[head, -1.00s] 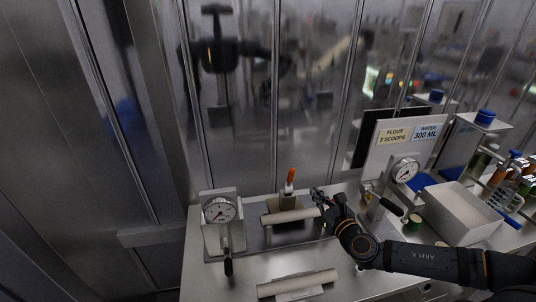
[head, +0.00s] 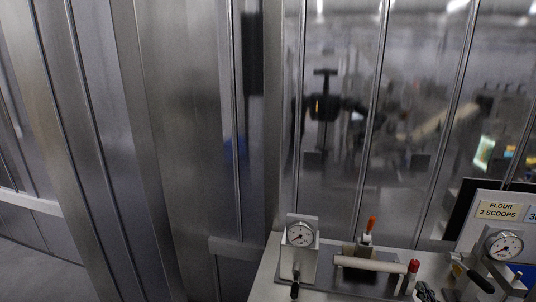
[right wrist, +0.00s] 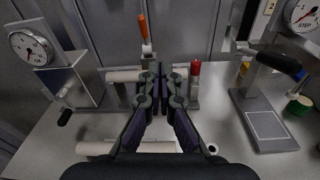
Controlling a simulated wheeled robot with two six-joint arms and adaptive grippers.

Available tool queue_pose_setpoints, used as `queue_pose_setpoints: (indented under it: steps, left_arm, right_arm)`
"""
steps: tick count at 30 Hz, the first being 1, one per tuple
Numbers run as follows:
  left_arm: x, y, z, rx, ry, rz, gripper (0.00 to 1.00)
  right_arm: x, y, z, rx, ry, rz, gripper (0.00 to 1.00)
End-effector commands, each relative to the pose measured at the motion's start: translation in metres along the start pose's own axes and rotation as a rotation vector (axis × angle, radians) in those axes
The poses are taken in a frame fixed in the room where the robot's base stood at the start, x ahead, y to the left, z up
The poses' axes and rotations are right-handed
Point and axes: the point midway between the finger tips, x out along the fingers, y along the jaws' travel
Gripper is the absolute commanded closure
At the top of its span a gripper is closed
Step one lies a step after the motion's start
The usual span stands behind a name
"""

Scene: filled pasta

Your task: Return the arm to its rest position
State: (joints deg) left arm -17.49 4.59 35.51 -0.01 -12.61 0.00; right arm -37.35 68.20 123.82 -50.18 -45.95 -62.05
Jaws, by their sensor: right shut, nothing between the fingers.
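My right gripper (head: 424,292) shows at the bottom right edge of the head view, over the steel worktop. In the right wrist view my right gripper (right wrist: 165,72) has its fingers together with nothing between them. It points toward a pale roller (right wrist: 125,75) and an orange-handled upright lever (right wrist: 143,28), partly covering the roller. A red-topped post (right wrist: 195,72) stands just right of the fingertips. Most of my right arm is outside the head view. My left gripper is in neither current view.
A gauge stand (head: 300,245) is left of the roller (head: 370,263) on the worktop. Another gauge with a black-handled lever (head: 503,248) stands at right, near a flour sign (head: 498,209). A second pale roller (right wrist: 95,147) lies nearer.

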Motion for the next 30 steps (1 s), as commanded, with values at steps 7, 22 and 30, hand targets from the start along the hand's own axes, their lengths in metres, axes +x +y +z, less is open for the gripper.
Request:
queue_pose_setpoints:
  steps: [7,22,30]
  left_arm:
    - [0.000,0.000,-0.019,-0.001,0.028,0.000,0.60]
    - [0.000,0.001,0.004,0.000,-0.007,0.001,0.60]
    - [0.000,0.000,-0.006,-0.001,0.008,0.000,0.60]
  right_arm:
    - [-0.022,-0.023,-0.024,0.450,0.025,-0.216,1.00]
    - [-0.138,0.012,-0.144,1.844,0.078,-1.045,1.00]
    - [-0.197,0.100,-0.169,2.366,0.141,-1.544,1.00]
